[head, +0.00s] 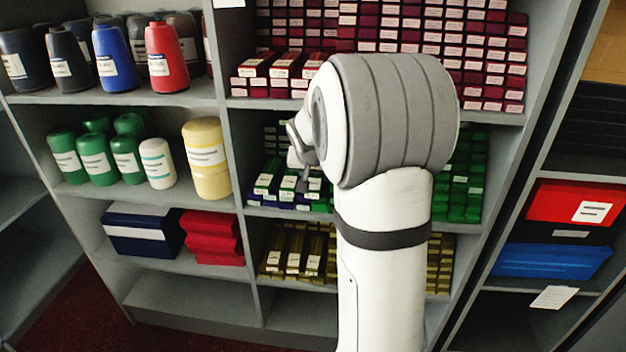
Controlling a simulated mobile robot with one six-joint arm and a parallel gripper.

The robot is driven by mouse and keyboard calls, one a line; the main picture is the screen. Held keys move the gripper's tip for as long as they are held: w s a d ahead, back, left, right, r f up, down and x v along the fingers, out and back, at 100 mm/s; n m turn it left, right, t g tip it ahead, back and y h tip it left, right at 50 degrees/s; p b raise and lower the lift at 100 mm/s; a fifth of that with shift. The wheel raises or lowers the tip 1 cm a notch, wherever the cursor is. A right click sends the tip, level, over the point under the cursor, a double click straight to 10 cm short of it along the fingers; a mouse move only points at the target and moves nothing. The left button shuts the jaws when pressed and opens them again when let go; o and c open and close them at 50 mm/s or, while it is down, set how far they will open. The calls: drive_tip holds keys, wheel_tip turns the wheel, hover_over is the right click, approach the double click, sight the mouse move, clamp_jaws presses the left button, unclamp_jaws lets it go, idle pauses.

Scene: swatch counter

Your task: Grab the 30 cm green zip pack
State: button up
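Green packs (270,172) with white labels lie in stacks on the middle shelf of the central bay, beside some dark blue ones. More green packs (466,185) show on the right of that shelf. The label print is too small to read, so I cannot tell which pack is the 30 cm one. My gripper (303,184) is at the front of the left green stacks, mostly hidden by my own arm. I cannot see whether it touches a pack or whether its fingers are open. My arm also hides the middle of the shelf.
Dark red packs (490,70) fill the shelf above, and gold-brown packs (290,240) lie on the shelf below. Thread cones and green spools (95,160) stand in the left bay. A grey upright (222,100) divides the bays. The bottom left shelf (190,298) is empty.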

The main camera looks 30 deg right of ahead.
drive_tip(key=c, duration=0.6)
drive_tip(key=shift+o, duration=0.2)
